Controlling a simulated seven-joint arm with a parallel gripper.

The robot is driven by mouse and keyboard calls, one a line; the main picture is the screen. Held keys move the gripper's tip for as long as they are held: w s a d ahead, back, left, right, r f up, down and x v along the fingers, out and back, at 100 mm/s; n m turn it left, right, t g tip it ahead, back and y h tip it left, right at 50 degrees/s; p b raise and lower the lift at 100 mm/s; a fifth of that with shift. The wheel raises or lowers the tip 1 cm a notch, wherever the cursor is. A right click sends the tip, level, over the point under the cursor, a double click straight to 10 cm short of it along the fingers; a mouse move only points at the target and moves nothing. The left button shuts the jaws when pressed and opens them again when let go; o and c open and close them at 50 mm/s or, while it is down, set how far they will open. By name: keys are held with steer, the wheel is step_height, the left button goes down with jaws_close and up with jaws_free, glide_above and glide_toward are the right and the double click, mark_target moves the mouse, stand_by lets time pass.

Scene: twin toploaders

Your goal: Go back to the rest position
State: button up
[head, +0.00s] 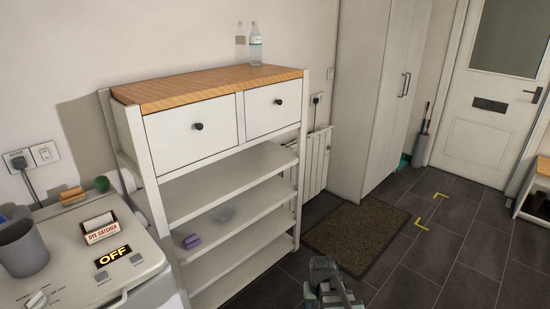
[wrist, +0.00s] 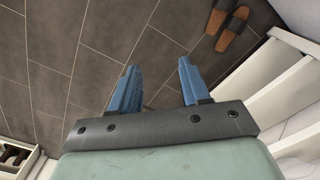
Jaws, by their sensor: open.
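My gripper (wrist: 157,88) shows in the wrist view with its two blue fingers apart and nothing between them. It hangs over the dark tiled floor (wrist: 85,50). In the head view only a part of my arm (head: 328,283) shows at the bottom edge, right of the shelf unit; the fingertips cannot be made out there.
A white shelf unit (head: 150,165) with a wooden top stands left of my arm and holds a bottle (head: 255,48). A toploader (head: 150,262) is at the lower left. Slippers (wrist: 230,30) lie on the floor. A doormat (head: 355,235) and open floor are ahead.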

steer(key=s+d+f+g, duration=0.1)
steer(key=s+f+g, duration=0.1)
steer(key=s+f, duration=0.5)
steer(key=s+d+f+g, duration=0.1)
steer(key=s+f, duration=0.6)
steer(key=s, duration=0.8)
steer(key=s+d+f+g, duration=0.1)
steer(key=s+f+g, duration=0.2)
steer(key=s+f, duration=0.4)
steer(key=s, duration=0.4)
steer(key=shift+s+f+n+g, duration=0.25)
steer(key=shift+f+n+g, duration=0.05)
steer(key=shift+g, duration=0.1)
steer(key=shift+o, duration=0.6)
